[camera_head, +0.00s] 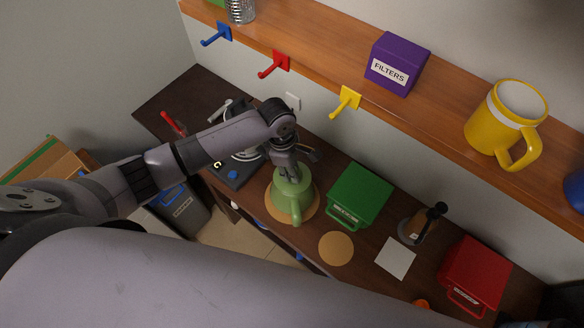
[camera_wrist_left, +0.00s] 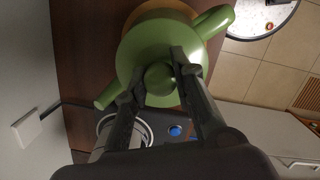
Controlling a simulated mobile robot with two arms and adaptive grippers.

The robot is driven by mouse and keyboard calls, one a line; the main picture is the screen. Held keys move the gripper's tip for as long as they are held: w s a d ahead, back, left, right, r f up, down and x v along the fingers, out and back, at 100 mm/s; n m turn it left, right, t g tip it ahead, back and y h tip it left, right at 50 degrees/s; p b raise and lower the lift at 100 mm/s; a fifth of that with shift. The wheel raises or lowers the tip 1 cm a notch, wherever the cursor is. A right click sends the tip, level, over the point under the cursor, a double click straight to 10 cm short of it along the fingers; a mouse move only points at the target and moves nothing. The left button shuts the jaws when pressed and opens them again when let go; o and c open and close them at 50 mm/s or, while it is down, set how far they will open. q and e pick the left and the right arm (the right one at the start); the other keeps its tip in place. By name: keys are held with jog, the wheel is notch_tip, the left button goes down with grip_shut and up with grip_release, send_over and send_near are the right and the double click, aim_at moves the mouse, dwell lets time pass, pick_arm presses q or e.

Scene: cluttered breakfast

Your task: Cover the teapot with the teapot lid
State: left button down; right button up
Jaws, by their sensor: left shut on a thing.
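The green teapot (camera_head: 291,199) stands upright on a round cork mat (camera_head: 311,213) on the dark counter. It also shows from above in the left wrist view (camera_wrist_left: 213,22), with parts sticking out on two sides. My left gripper (camera_head: 288,173) is directly over the teapot, pointing down. In the left wrist view its fingers are shut on the round knob of the green teapot lid (camera_wrist_left: 159,80). The lid is over the top of the pot. Same-coloured surfaces make it unclear whether it is seated or slightly above. My right gripper is not in view.
A green box (camera_head: 360,193) stands close right of the teapot. A cork disc (camera_head: 336,249), a white square (camera_head: 395,258) and a red box (camera_head: 474,273) lie farther right. A coffee machine (camera_head: 236,170) is close left. The shelf (camera_head: 330,62) with hooks overhangs behind.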

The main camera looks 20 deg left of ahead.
pick_arm(q)
jog(key=shift+f, duration=0.75)
jog(key=c, duration=1.3)
grip_release()
jog(key=shift+r, duration=0.1)
notch_tip(320, 180, up, 2)
jog(key=shift+p, duration=0.6)
jog(key=shift+r, duration=1.95)
